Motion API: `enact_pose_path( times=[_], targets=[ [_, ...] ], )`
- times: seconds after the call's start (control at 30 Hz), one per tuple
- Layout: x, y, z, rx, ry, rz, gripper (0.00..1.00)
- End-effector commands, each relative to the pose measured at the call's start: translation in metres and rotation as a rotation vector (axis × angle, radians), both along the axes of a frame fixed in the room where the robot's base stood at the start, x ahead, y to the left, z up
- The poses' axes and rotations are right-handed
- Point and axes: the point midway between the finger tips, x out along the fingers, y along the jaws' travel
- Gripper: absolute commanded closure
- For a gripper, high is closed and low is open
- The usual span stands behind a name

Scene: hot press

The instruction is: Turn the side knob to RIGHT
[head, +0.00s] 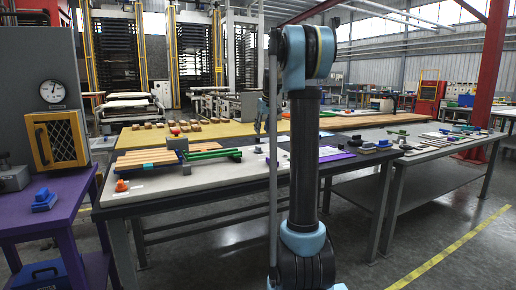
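A grey cabinet (40,75) with a round dial gauge (52,91) and a yellow-framed door (56,140) stands at the left edge on a purple table. I cannot make out for certain which part is the side knob; a grey part (13,178) sits low beside the cabinet, cut by the picture's edge. My arm stands upright in the middle of the picture. What looks like my gripper (258,125) shows small just left of the arm, over the long workbench and far from the cabinet. Its fingers are too small to read.
A blue block (44,200) sits on the purple table (70,212). The workbench (135,196) carries a small orange piece (121,186), green bars (212,154) and wooden slats (135,161). Tall press racks stand behind. The floor at the front right is clear.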

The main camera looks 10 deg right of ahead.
Motion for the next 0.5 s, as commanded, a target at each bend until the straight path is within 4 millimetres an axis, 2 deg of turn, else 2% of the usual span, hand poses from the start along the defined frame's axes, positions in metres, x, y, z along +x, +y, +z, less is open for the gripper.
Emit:
enact_pose_path(
  times=[0.2,0.5],
  targets=[
    [0.015,0.005,-0.037,0.0,0.0,0.0,0.65],
    [0.032,0.011,-0.081,0.001,0.0,0.001,0.65]
  ],
)
